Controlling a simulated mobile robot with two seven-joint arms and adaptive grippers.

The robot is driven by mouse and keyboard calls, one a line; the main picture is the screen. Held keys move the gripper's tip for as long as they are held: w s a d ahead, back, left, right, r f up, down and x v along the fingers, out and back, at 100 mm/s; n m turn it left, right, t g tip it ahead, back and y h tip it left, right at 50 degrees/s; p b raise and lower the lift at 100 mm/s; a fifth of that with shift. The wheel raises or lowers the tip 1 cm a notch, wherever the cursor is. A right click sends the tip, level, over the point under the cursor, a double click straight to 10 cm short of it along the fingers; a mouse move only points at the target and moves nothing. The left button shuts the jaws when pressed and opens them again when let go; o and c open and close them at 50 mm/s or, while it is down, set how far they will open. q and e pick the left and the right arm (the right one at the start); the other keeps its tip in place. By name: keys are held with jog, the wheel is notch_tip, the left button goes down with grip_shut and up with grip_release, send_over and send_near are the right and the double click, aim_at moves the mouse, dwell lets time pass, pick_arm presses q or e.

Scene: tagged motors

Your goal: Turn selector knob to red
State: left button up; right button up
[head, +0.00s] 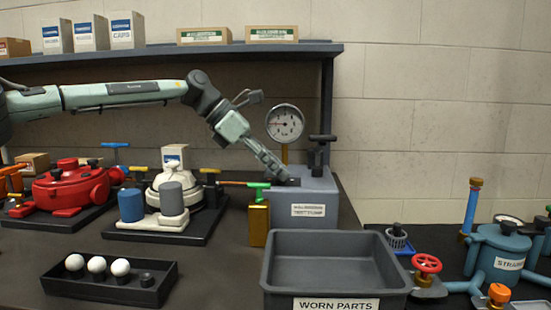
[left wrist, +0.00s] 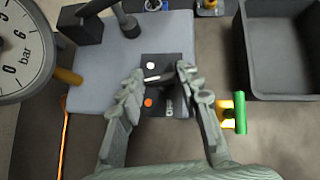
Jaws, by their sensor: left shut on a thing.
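The grey-blue test stand (head: 325,200) has a labelled front and sits at the back of the bench. It also shows in the left wrist view (left wrist: 105,75). On its top is a dark selector plate (left wrist: 165,58) with a white dot (left wrist: 151,66) and an orange-red dot (left wrist: 148,102). The dark selector knob (left wrist: 160,79) is between my fingertips, largely hidden by them. A short white mark shows near the white dot. My left gripper (head: 283,176) reaches down onto the plate from the left and is shut on the knob; it also shows in the left wrist view (left wrist: 160,75). My right gripper is not in view.
A pressure gauge (head: 285,124) and a dark clamp post (head: 321,150) rise close to the gripper. A brass block with a green handle (head: 258,215) stands in front. A worn parts bin (head: 335,290) is nearer, and a shelf (head: 180,50) hangs above.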

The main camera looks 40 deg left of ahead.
pick_arm(q)
jog(key=shift+w+m+g+h, duration=0.1)
jog(key=shift+m+g+h, duration=0.4)
jog(key=shift+m, duration=0.5)
jog(key=o, duration=1.2)
jog(key=shift+c, duration=0.2)
jog(key=shift+a, duration=0.1)
jog(key=v, duration=1.2)
jog(key=shift+w, duration=0.15)
